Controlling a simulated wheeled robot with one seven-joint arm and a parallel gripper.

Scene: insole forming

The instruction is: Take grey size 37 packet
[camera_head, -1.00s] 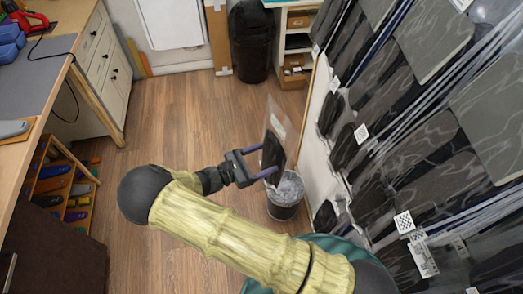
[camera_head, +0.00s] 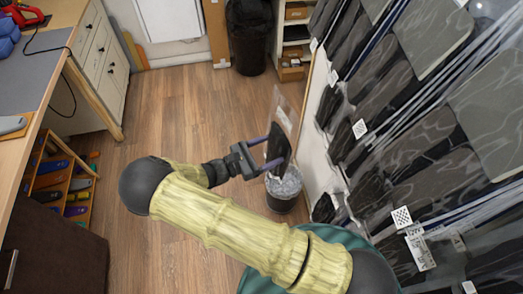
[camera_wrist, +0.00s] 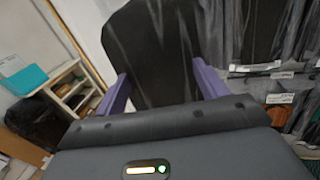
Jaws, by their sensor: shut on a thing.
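My gripper (camera_head: 276,152) has purple fingers shut on a clear packet with a dark grey or black insole (camera_head: 280,140). The packet stands roughly upright in the air, left of the wall rack and above a waste bin. In the wrist view the packet (camera_wrist: 150,50) fills the middle between the two purple fingers (camera_wrist: 163,88). No size label on it can be read. More grey packets (camera_head: 420,135) hang on the rack at the right, some with white code labels (camera_head: 402,218), too small to read.
The waste bin (camera_head: 283,190) with a clear liner stands on the floor beside the rack. A black bin (camera_head: 249,35) and a shelf unit (camera_head: 292,48) are at the back. A workbench (camera_head: 40,85) is at the left. The wooden floor (camera_head: 160,110) between is clear.

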